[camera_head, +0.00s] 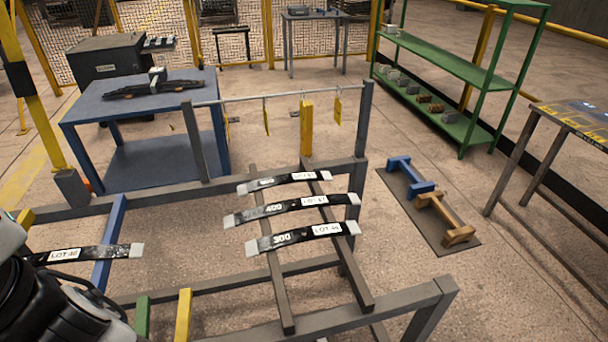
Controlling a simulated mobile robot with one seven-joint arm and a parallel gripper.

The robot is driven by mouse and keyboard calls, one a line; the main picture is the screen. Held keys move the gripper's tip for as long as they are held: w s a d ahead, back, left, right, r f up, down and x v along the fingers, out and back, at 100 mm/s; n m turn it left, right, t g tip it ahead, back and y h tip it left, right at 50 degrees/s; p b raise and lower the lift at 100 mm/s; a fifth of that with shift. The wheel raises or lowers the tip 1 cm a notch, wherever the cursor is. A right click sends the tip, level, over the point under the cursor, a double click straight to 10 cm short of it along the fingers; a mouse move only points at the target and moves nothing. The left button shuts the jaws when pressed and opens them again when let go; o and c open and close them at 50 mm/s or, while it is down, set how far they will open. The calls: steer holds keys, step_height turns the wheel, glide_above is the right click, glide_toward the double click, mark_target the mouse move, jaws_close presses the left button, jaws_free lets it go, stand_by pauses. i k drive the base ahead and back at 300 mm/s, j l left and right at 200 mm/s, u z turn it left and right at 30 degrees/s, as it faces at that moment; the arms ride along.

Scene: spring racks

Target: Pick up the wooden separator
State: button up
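The wooden separator (442,213) is a brown bar with a block-like foot at each end. It lies on a dark mat (417,218) on the floor, right of the grey rack. A blue separator (411,176) of like shape lies just behind it on the same mat, close to its far end. Parts of my arm show at the lower left edge, far from the separator. My gripper's fingers do not show.
The grey rack (420,296) holds several dark leaf springs, one marked 300 (303,237). A blue table (90,111) stands behind left, a green shelf (440,50) behind right. A dark-legged table (575,118) stands at right. Floor around the mat is clear.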

mark_target(457, 234)
steer(key=l+u, duration=0.35)
steer(key=l, duration=1.75)
steer(key=i+l, duration=0.1)
steer(key=l, duration=0.2)
steer(key=i+l+u, duration=0.1)
steer(key=l, duration=0.2)
steer(key=i+l, duration=0.1)
steer(key=l, duration=0.2)
steer(key=i, duration=0.2)
